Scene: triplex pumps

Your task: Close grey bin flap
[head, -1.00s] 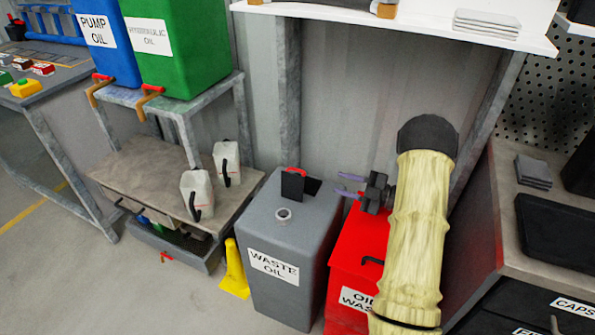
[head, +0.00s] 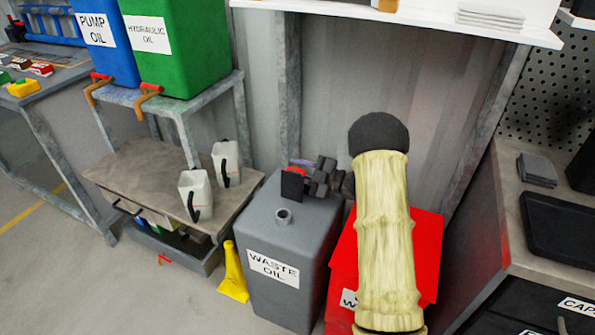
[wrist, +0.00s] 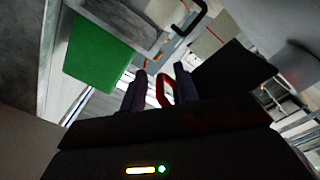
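The grey bin (head: 285,235), labelled WASTE OIL, stands on the floor. Its dark flap (head: 291,186) is raised upright at the back of the lid, near a round spout. My gripper (head: 302,166) is behind and right of the flap, fingers pointing left, partly hidden by it. In the wrist view, a red handle (wrist: 165,91) lies between the two fingertips (wrist: 158,82), close to the right finger, with a gap on the left. A dark panel, apparently the flap (wrist: 232,72), is right of the fingers. The gripper looks open.
A red bin (head: 426,245) stands right of the grey bin, partly behind my arm. A yellow cone (head: 233,275) and a low table (head: 135,165) with two white jugs (head: 195,195) are left. A white shelf (head: 440,15) hangs above.

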